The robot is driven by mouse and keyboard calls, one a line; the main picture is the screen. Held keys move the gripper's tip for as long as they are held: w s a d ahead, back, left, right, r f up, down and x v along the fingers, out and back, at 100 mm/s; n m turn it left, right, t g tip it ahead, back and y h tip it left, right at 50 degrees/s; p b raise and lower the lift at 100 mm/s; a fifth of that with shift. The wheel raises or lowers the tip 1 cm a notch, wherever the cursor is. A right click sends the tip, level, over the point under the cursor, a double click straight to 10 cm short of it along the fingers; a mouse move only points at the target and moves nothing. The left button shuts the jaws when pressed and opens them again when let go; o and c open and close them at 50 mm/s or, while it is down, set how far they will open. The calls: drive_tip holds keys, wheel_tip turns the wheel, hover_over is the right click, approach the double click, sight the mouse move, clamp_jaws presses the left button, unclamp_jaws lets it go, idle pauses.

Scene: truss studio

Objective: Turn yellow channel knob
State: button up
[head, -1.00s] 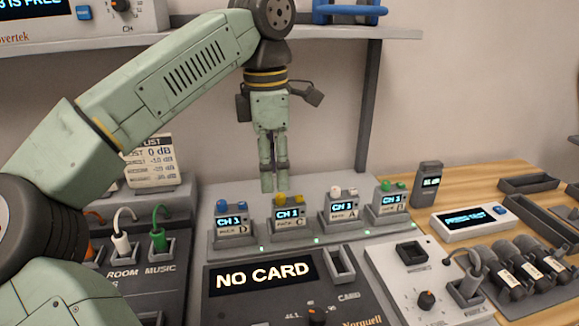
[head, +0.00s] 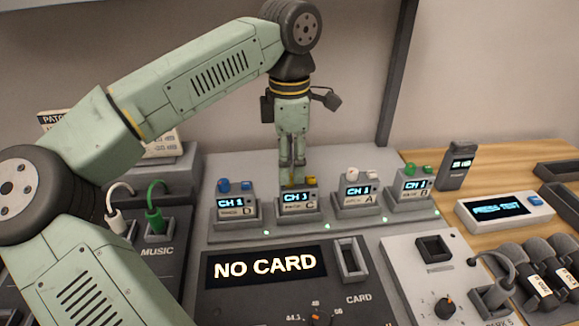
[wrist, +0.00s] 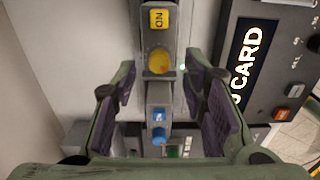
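The yellow channel knob (wrist: 159,61) is a round cap on the pack marked C (head: 299,203). In the wrist view it lies between my fingertips, with a gap on either side. A square yellow button (wrist: 159,18) sits beyond it on the same pack. My gripper (head: 291,172) points down just over pack C and hides most of the knob in the head view. In the wrist view my gripper (wrist: 158,72) is open with dark pads. I cannot tell whether the fingertips are down to knob height.
Pack D (head: 236,207) with a blue knob (wrist: 158,135) stands to the left. Pack A (head: 358,194) with white controls and pack B (head: 410,185) with green ones stand to the right. A "NO CARD" panel (head: 235,298) lies in front.

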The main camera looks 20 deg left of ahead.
drive_tip(key=shift+f, duration=1.1)
drive_tip(key=shift+c, duration=0.5)
clamp_jaws()
